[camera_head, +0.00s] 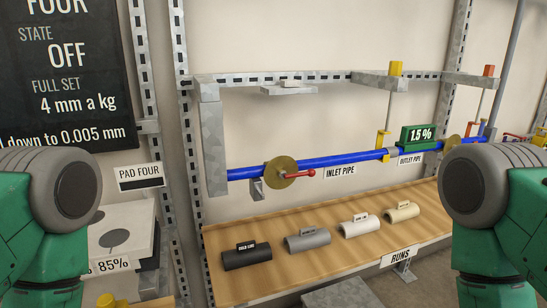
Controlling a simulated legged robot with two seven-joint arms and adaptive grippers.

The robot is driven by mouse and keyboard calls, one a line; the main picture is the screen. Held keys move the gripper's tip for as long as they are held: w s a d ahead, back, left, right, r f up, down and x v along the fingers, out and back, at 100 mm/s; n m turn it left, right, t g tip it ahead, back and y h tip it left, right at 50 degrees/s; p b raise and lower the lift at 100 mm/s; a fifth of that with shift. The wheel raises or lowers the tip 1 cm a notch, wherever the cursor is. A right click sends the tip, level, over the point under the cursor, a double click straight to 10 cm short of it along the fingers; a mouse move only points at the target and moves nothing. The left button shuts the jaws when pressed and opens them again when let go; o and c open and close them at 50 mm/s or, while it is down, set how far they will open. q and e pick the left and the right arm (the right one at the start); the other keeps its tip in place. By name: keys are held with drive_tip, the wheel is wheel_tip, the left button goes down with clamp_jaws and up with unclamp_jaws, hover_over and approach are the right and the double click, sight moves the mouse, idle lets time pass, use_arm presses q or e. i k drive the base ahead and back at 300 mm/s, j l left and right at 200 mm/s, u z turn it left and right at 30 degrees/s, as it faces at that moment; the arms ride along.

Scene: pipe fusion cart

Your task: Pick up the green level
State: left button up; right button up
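A green block marked "1.5 %" (418,135), which looks like the green level, sits on or just behind the right part of the blue pipe (335,162). A sign reading "OUTLET PIPE" (411,159) is just below it. The level looks upright, and nothing of mine touches it. Parts of my green arms with grey round joints show at the left and right edges. Neither gripper is in view.
A wooden shelf (310,279) below the pipe holds several short pipe pieces, black, grey, white and cream. A round brass flange (281,172) with a red lever (303,174) is on the pipe. Grey metal framing surrounds the pipe.

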sight(417, 138)
drive_tip(key=z, duration=1.2)
